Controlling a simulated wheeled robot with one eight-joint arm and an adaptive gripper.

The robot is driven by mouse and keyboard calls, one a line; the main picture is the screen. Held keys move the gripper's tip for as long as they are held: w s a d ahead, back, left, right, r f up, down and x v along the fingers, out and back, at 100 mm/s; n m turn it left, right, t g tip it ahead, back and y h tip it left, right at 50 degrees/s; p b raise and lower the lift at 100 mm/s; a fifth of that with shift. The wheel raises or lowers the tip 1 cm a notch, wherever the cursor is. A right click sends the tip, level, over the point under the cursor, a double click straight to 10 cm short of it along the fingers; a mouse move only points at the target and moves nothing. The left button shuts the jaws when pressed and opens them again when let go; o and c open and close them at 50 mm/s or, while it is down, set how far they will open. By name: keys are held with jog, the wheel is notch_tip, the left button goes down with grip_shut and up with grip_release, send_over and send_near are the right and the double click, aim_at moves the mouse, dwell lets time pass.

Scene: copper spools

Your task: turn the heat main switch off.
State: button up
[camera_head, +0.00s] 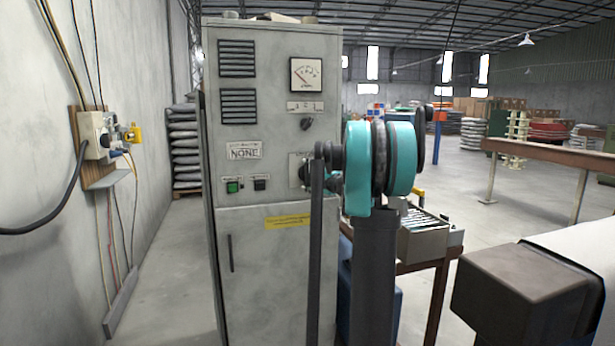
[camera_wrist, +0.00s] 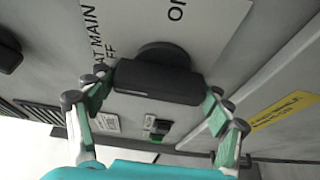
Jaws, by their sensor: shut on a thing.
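The heat main switch is a black knob with a wide bar handle (camera_wrist: 155,82) on a pale label plate (camera_wrist: 215,20) in the wrist view. The plate shows parts of the words "AT MAIN", "FF" and "ON". My gripper (camera_wrist: 156,97) has one green-padded finger at each end of the bar and is shut on it. In the head view the switch (camera_head: 303,172) sits on the front of the grey cabinet (camera_head: 265,190), partly hidden by my arm. I cannot tell which marking the knob points to.
A green button (camera_head: 232,186) and a black one (camera_head: 260,183) lie left of the switch. A smaller black knob (camera_head: 306,123) sits above, under a gauge (camera_head: 306,75). A table with a metal tray (camera_head: 425,241) stands right of the cabinet. Floor is clear at left.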

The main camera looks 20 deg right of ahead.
jog(key=shift+n, duration=0.3)
jog(key=o, duration=1.2)
jog(key=shift+c, duration=0.2)
jog(key=v, duration=1.2)
